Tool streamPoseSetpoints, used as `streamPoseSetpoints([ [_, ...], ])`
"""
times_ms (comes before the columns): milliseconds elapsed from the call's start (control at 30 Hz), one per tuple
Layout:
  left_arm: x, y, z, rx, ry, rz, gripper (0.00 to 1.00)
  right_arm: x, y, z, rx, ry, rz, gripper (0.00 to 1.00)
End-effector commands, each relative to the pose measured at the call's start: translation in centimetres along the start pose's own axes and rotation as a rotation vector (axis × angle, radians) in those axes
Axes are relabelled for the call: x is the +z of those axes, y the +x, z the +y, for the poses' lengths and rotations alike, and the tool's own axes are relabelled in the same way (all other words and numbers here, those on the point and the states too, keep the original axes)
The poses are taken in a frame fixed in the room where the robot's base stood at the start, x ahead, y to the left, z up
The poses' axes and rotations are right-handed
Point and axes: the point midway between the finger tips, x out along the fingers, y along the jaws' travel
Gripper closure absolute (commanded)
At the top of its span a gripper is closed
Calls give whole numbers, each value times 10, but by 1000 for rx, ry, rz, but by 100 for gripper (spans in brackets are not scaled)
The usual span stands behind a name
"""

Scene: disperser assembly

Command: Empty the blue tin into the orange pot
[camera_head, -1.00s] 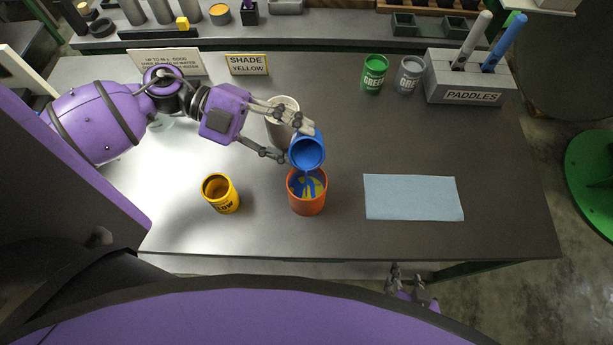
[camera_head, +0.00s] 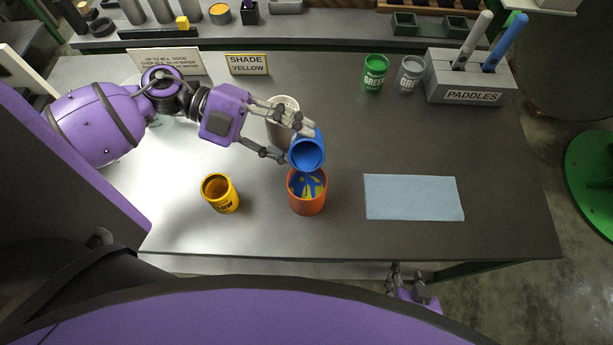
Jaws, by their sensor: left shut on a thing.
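The blue tin (camera_head: 307,153) is tilted above the orange pot, with its open mouth facing down toward the pot. My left gripper (camera_head: 293,143) is shut on the tin. The orange pot (camera_head: 307,204) stands upright on the table, with blue and yellow paint showing inside. No stream of paint is clearly visible between the tin and the pot. My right gripper (camera_head: 412,283) is low beyond the table's front edge, mostly hidden by my own body. Its fingers are too small to tell open from shut.
A yellow tin (camera_head: 221,196) stands left of the pot, and a light tin (camera_head: 281,121) stands behind my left gripper. A pale blue cloth (camera_head: 413,197) lies to the right. Green (camera_head: 374,74) and grey (camera_head: 410,75) tins and the paddles block (camera_head: 470,85) stand at the back right.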

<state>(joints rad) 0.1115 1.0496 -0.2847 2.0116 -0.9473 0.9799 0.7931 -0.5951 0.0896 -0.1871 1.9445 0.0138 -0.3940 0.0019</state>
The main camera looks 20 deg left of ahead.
Motion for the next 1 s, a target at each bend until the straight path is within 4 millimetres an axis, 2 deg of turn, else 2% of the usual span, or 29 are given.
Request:
streamPoseSetpoints([
  [500,0,0,0,-1,29,-11,91,11,-5,2,5,2,-18,60],
  [1000,0,0,0,-1,55,-21,91,2,-1,1,2,-1,-3,60],
])
